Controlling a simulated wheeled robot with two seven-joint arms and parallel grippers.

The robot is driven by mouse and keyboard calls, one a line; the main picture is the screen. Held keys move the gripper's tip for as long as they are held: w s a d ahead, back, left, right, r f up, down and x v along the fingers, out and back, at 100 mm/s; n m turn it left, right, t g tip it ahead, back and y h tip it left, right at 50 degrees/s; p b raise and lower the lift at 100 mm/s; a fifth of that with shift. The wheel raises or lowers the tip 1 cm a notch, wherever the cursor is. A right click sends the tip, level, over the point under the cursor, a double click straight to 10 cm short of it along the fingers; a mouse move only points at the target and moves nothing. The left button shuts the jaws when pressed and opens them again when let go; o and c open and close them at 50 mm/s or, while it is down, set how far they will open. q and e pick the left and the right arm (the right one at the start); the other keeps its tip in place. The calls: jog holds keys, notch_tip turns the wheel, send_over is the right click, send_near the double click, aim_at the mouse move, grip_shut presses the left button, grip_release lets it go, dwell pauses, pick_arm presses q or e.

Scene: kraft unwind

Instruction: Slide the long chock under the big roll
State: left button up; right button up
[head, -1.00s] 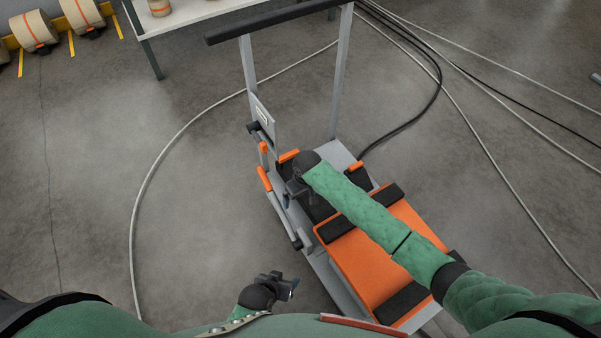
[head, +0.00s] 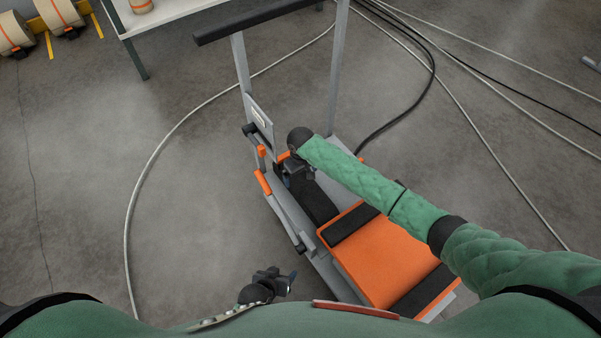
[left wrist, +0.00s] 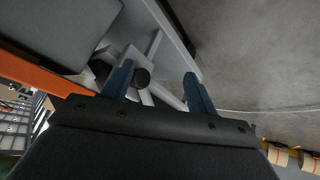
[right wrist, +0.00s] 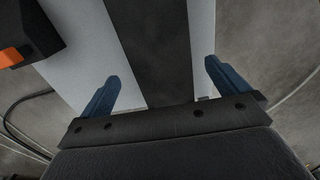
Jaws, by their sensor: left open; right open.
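I cannot single out the long chock with certainty. A black block with an orange end (right wrist: 20,50) at the left of the right wrist view may be a chock; its full length is cut off. No big roll is clearly in view. My right gripper (head: 298,176) is open over the deck of a grey cart, partly hidden by its own wrist. Its fingers (right wrist: 162,76) stand apart over a black strip (right wrist: 155,45) on the pale deck, with nothing between them. My left gripper (head: 284,284) is open and empty, low beside the cart; its fingers also show in the left wrist view (left wrist: 157,80).
The cart has an orange pad (head: 385,260) with black bands, orange-gripped levers (head: 263,183) and a tall push bar (head: 265,22). Small rolls (head: 58,12) and a table (head: 185,14) stand at the upper left.

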aim_at(301, 181)
notch_tip(301, 181, down, 6)
jog(key=shift+f, duration=0.65)
jog(key=shift+f+b, duration=0.2)
jog(key=shift+b, duration=0.1)
pick_arm(q)
jog(key=f, duration=0.2)
jog(key=shift+s+f, duration=0.3)
jog(key=shift+s, duration=0.05)
jog(key=shift+r, duration=0.1)
pick_arm(e)
jog(key=shift+c, duration=0.9)
jog(key=c, duration=1.2)
pick_arm(q)
jog(key=shift+w+r, duration=0.2)
pick_arm(e)
jog(key=shift+o, duration=0.2)
pick_arm(q)
jog(key=shift+a, duration=0.1)
pick_arm(e)
jog(key=shift+r, duration=0.1)
